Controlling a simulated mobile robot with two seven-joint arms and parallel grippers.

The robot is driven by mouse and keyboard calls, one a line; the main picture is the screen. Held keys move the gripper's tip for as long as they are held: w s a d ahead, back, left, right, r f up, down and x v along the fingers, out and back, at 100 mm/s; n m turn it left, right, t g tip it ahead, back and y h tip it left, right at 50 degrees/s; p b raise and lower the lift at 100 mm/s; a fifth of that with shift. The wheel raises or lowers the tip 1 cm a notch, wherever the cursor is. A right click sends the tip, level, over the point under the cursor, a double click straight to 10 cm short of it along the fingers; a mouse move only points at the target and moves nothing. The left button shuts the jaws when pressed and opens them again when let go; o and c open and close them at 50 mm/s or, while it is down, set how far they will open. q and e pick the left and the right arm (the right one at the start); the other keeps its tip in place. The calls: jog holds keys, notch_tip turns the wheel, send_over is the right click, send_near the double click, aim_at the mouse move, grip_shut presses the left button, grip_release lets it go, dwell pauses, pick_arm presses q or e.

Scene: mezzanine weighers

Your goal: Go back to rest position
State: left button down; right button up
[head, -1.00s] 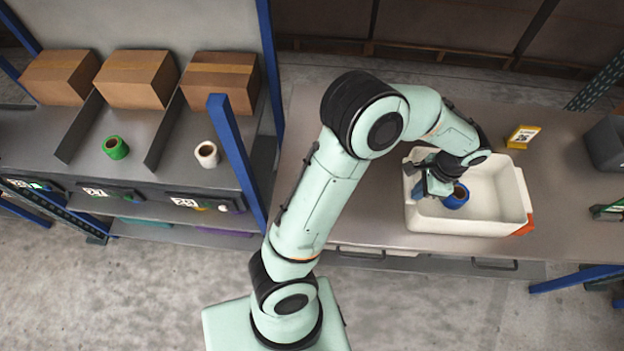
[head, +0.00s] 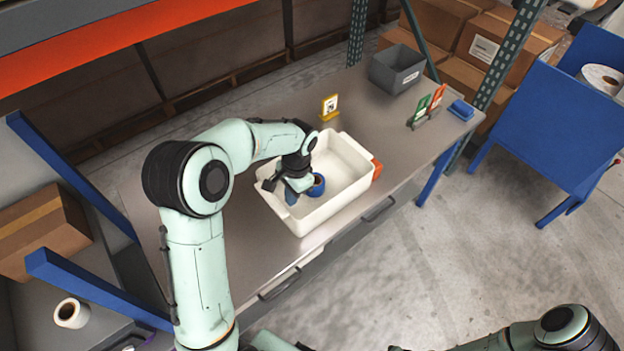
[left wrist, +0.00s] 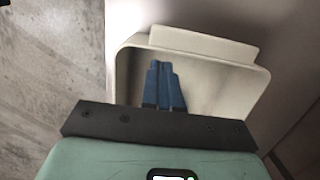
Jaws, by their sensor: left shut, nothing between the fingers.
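My left gripper (head: 291,196) is at the left side of the white bin (head: 341,207), with its blue fingers low at the bin's interior.
The bin stands on a grey table (head: 240,220). A yellow sign (head: 329,107) is behind it. A grey box (head: 397,70), red and green cards (head: 427,104) and a blue item (head: 461,110) stand further right. Blue posts (head: 95,290) and a white roll (head: 72,312) are left.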

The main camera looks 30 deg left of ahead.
pick_arm(q)
jog(key=w+d+p, duration=0.1)
jog(key=w+d, duration=0.2)
jog(key=w, duration=0.6)
jog(key=shift+w+d, duration=0.15)
jog(key=shift+d, duration=0.2)
pick_arm(e)
jog(key=shift+w+r, duration=0.9)
jog(key=shift+w, duration=0.2)
pick_arm(q)
jog(key=shift+d, duration=0.1)
